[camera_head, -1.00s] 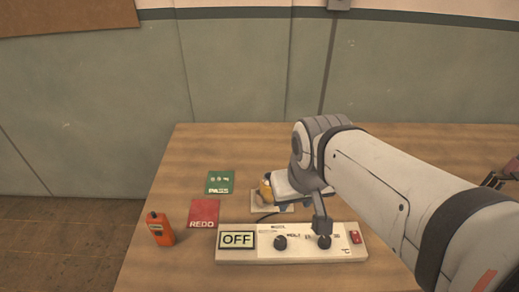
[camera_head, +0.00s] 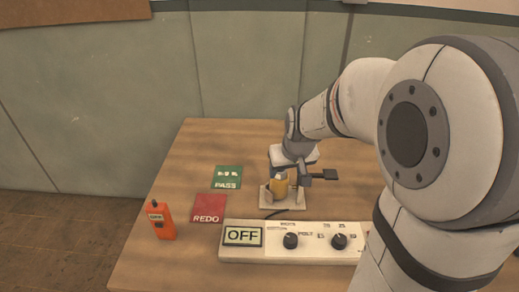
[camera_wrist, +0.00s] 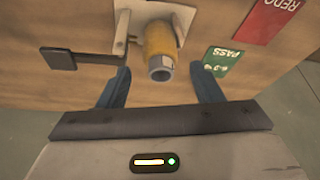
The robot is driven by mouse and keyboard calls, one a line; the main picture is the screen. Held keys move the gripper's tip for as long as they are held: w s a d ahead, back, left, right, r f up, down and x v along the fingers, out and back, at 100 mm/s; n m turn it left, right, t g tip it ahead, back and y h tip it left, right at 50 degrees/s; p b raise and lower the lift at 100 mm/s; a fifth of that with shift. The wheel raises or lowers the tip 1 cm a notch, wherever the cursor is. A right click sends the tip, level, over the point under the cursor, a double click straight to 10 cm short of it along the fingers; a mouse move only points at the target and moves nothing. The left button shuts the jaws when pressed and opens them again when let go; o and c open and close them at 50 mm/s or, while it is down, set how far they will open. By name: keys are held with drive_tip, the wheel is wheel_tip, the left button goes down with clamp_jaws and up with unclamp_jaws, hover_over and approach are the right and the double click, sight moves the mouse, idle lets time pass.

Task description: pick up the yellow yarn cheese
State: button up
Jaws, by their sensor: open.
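The yellow yarn cheese (camera_head: 279,186) stands on a small pale stand (camera_head: 298,201) behind the white control box. In the wrist view the cheese (camera_wrist: 159,42) shows its round grey hollow end toward me, and the pale stand (camera_wrist: 186,14) lies behind it. My gripper (camera_wrist: 160,68) is open, with one blue finger on each side of the cheese's near end. Clear gaps show between the cheese and both fingers. In the head view my gripper (camera_head: 289,176) is at the cheese and partly covers it.
A green PASS card (camera_head: 228,177) and red REDO card (camera_head: 209,208) lie to the left. An orange handheld device (camera_head: 161,222) stands near the left edge. The control box (camera_head: 272,251) reads OFF. A dark tab (camera_wrist: 75,59) sticks out beside the stand.

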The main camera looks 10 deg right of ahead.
sight(280, 179)
drive_tip(key=w+f, duration=0.3)
drive_tip(key=shift+d+f+b, duration=0.1)
drive_tip(key=shift+f+b, duration=0.15)
drive_tip(key=shift+b, duration=0.05)
drive_tip(key=shift+w+p+x, duration=0.1)
drive_tip(key=shift+p+x, duration=0.05)
drive_tip(key=shift+x, duration=1.65)
drive_tip(key=shift+w+p+x, duration=0.15)
drive_tip(key=shift+x, duration=1.65)
drive_tip(key=shift+r, duration=0.1)
drive_tip(key=shift+c, duration=0.5)
drive_tip(key=c, duration=0.6)
